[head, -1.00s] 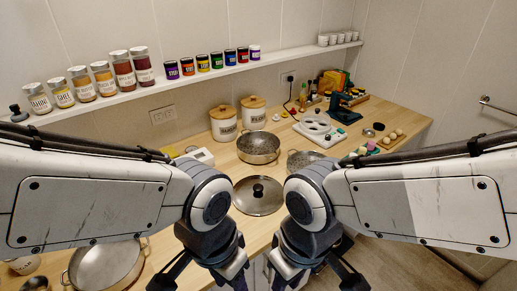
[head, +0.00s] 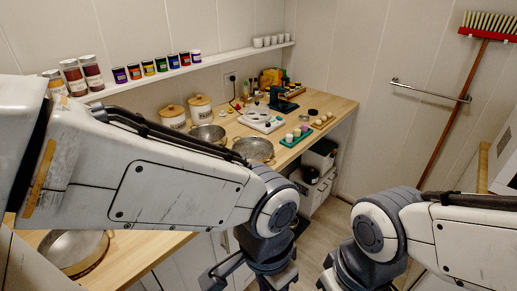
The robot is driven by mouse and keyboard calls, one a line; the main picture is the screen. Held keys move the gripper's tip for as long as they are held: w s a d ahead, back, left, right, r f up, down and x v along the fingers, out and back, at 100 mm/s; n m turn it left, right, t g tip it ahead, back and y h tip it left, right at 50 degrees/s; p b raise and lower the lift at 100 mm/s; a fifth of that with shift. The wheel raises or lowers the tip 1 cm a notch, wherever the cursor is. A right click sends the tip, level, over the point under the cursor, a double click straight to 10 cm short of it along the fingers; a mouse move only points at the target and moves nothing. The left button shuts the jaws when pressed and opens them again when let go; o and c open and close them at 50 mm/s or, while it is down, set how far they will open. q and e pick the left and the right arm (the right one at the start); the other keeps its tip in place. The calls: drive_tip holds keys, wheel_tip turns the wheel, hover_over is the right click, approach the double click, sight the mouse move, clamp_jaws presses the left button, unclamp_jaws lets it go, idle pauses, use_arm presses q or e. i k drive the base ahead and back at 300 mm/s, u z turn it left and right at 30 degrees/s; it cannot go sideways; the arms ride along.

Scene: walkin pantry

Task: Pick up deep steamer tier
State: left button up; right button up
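Two metal vessels stand on the wooden counter beyond my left arm. One is a deeper round steel vessel (head: 208,132), partly hidden by the arm. The other is a grey vessel with side handles (head: 254,148) to its right. A wide steel pan (head: 72,248) sits at the lower left. I cannot tell for sure which is the deep steamer tier. My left gripper (head: 250,281) hangs below the counter front, fingers spread and empty. My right gripper (head: 352,286) is low over the floor, apart from the vessels, its fingers spread and tips cut off by the frame.
The wooden counter (head: 325,105) holds two white canisters (head: 201,108), a white tray (head: 262,120) and a green board (head: 297,138). Jars line the shelf above. A broom (head: 455,105) and a rail (head: 430,90) are on the right wall. Floor shows between my arms.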

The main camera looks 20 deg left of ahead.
sight(214, 134)
drive_tip(key=z, duration=0.9)
drive_tip(key=i, duration=1.65)
drive_tip(key=u, duration=0.75)
drive_tip(key=i, duration=0.8)
drive_tip(key=u, duration=0.95)
drive_tip(key=i, duration=0.25)
drive_tip(key=u, duration=0.25)
